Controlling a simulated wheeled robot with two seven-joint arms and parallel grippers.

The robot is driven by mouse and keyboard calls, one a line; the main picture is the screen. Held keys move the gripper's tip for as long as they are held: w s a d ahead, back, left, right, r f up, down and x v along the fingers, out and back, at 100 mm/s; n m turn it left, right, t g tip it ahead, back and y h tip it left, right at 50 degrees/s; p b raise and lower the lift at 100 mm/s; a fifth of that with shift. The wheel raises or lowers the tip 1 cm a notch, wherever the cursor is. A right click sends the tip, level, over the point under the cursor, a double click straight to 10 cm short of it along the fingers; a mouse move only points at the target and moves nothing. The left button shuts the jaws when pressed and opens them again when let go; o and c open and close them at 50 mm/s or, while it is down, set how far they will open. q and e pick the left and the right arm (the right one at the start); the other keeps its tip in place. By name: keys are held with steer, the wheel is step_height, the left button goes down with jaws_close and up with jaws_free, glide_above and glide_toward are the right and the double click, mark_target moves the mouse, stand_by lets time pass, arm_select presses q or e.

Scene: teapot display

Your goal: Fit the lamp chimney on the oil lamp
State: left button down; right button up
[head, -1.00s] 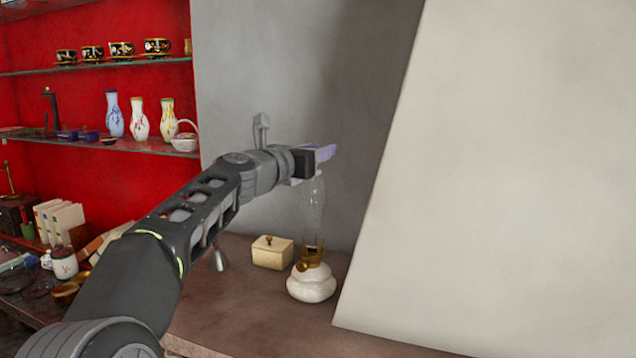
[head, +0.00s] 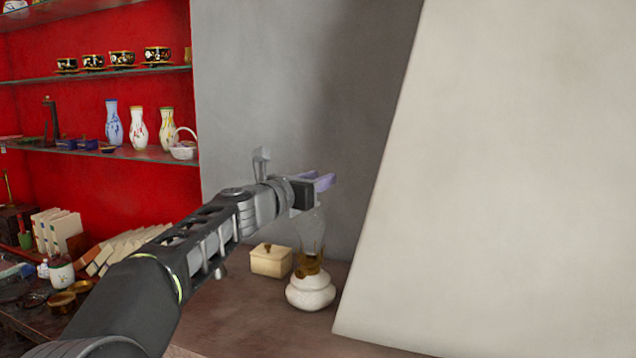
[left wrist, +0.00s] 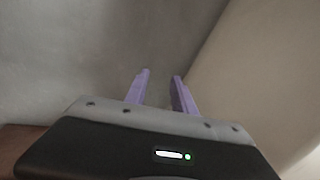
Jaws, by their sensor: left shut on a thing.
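The oil lamp (head: 311,292) has a round white base and a brass burner (head: 309,266); it stands upright on the brown tabletop. The clear glass chimney (head: 311,232) is upright above the lamp, its lower end at the burner. I cannot tell whether it is fully seated. My left gripper (head: 326,182) has purple fingers and is shut on the chimney near its top, straight above the lamp. In the left wrist view the fingers (left wrist: 160,85) show with a gap between them; the glass cannot be made out there. My right gripper is not in view.
A cream box with a knob (head: 270,261) stands just left of the lamp. A large pale slanted panel (head: 480,180) is close on the right. Red shelves with vases (head: 138,128) and cups are at the left. Bare tabletop (head: 250,315) lies in front.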

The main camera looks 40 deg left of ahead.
arm_select(q)
steer(key=shift+f, duration=0.1)
steer(key=shift+f+b, duration=0.55)
steer(key=shift+b, duration=0.05)
steer(key=c, duration=1)
jaws_free()
steer(key=shift+c, duration=0.2)
